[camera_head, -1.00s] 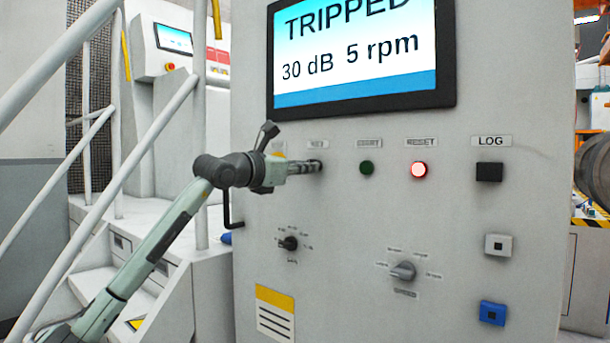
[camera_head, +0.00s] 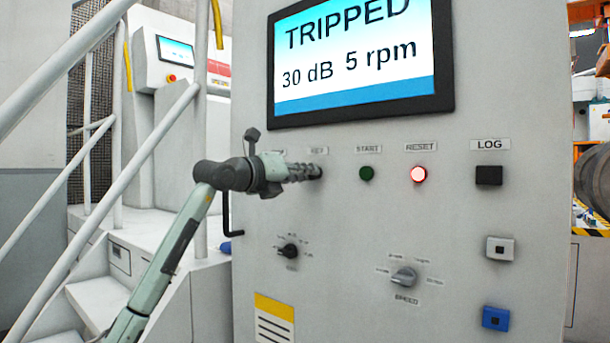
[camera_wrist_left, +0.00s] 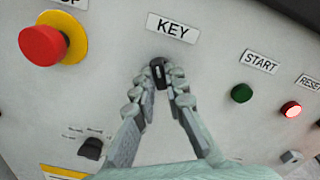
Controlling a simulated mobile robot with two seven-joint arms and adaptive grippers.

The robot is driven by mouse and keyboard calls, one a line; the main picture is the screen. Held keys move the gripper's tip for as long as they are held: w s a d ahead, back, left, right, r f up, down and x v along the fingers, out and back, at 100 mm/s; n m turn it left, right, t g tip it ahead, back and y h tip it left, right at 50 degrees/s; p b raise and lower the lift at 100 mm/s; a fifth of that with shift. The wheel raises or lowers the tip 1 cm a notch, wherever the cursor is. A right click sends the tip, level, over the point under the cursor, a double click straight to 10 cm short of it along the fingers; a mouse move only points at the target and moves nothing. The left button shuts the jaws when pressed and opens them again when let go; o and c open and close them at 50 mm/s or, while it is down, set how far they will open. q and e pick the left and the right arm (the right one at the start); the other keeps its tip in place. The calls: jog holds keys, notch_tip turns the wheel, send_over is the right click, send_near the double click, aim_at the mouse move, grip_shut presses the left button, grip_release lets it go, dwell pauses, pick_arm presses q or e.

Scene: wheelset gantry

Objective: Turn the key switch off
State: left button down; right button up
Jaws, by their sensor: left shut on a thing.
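The key switch (camera_wrist_left: 159,74) is a small dark knob under the KEY label (camera_wrist_left: 172,28) on the grey panel. In the left wrist view my left gripper (camera_wrist_left: 161,84) has its fingertips closed on both sides of the key switch. In the head view the left gripper (camera_head: 318,171) reaches the panel from the left and hides most of the key switch. My right gripper is in neither view.
A red stop button (camera_wrist_left: 43,45) on a yellow base sits left of the key. A green START button (camera_head: 366,173) and a lit red RESET button (camera_head: 418,174) sit to its right. The screen (camera_head: 362,58) above reads TRIPPED. A stair railing (camera_head: 112,186) stands left.

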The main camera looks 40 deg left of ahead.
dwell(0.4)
pick_arm(q)
jog(key=c, duration=1.6)
grip_release()
jog(key=shift+o, duration=0.2)
jog(key=s, duration=1.2)
jog(key=shift+a, duration=0.45)
